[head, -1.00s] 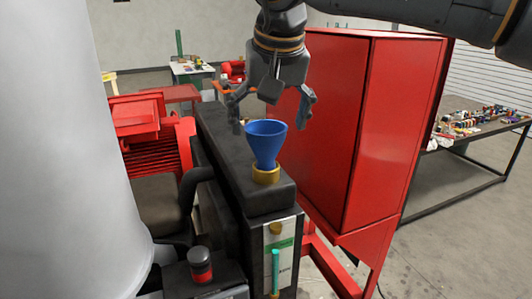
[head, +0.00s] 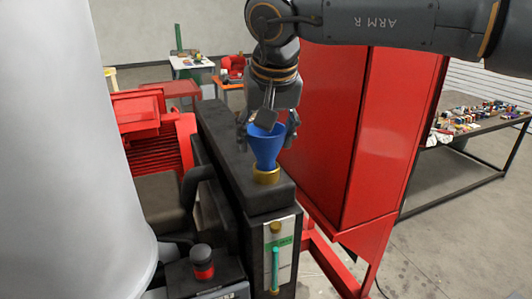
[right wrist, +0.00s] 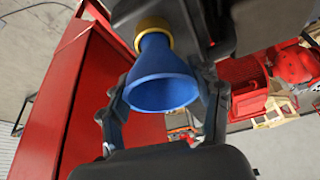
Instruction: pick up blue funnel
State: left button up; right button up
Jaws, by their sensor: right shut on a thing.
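The blue funnel (head: 267,152) stands upright in a brass ring (head: 266,175) on top of the dark box-shaped unit (head: 232,150). My right gripper (head: 267,130) comes down from above and is shut on the funnel's upper part, one finger on each side. In the right wrist view the funnel (right wrist: 160,78) shows its wide mouth between the two fingers (right wrist: 163,100), with its narrow end at the brass ring (right wrist: 153,28). My left gripper is not in view.
A tall red cabinet (head: 345,130) stands close to the right of the unit. A red motor (head: 155,135) is to the left. A large pale cylinder (head: 70,150) fills the left side. A black-and-red knob (head: 201,262) stands in front. A table with small items (head: 470,140) is far right.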

jog(key=shift+w+r, duration=0.1)
jog(key=shift+r, duration=0.35)
notch_tip(320, 180, up, 2)
jog(key=shift+r+b, duration=0.15)
jog(key=shift+b, duration=0.25)
jog(key=s+a+r+b, duration=0.1)
jog(key=s+r+b, duration=0.1)
jog(key=s+r, duration=0.3)
jog(key=s+a+r+b, duration=0.1)
jog(key=s+r+b, duration=0.2)
jog(key=s, duration=0.6)
jog(key=shift+r, duration=0.9)
jog(key=shift+d+f, duration=0.1)
jog(key=shift+f, duration=0.05)
